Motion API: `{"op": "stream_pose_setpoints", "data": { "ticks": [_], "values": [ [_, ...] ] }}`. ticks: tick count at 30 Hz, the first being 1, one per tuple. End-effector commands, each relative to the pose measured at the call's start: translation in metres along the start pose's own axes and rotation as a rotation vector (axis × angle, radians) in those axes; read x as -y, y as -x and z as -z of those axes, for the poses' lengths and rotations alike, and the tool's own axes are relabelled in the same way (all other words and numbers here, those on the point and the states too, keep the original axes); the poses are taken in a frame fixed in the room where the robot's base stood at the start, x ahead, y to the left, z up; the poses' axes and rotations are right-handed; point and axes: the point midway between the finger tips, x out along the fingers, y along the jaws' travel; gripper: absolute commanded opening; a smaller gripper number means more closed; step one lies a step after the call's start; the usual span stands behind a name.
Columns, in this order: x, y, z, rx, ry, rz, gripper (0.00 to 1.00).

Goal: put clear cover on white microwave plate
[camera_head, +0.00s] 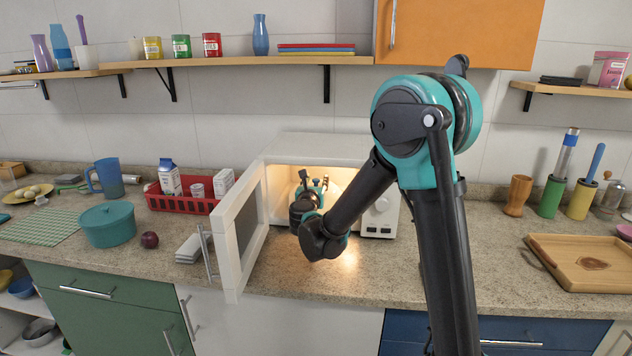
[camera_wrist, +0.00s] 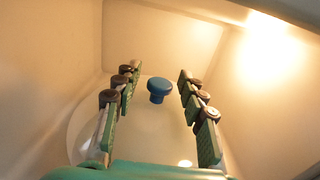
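The white microwave (camera_head: 322,147) stands open on the counter, lit inside. My gripper (camera_head: 314,186) is inside it. In the wrist view, the clear cover (camera_wrist: 150,130) shows as a faint, pale dome with a blue knob (camera_wrist: 159,88) on top. My gripper also shows there (camera_wrist: 159,80), open, with one finger on each side of the knob. Gaps show between the knob and both fingers. The white microwave plate cannot be told apart from the pale cover and floor. My arm and gripper hide most of the microwave's inside in the head view.
A wooden tray (camera_head: 588,262) lies at the right. The counter before the microwave is clear.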

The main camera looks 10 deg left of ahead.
Motion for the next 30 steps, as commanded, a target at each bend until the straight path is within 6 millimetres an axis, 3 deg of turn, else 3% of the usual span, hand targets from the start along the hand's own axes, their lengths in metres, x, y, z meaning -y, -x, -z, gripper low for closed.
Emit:
{"op": "stream_pose_setpoints", "data": {
  "ticks": [11,24,30],
  "values": [
    [-0.001,0.005,-0.003,0.0,0.0,-0.001,0.42],
    [-0.001,0.088,-0.003,0.0,0.0,-0.003,0.42],
    [-0.001,0.113,-0.003,0.0,0.0,-0.002,0.42]
  ]
}}
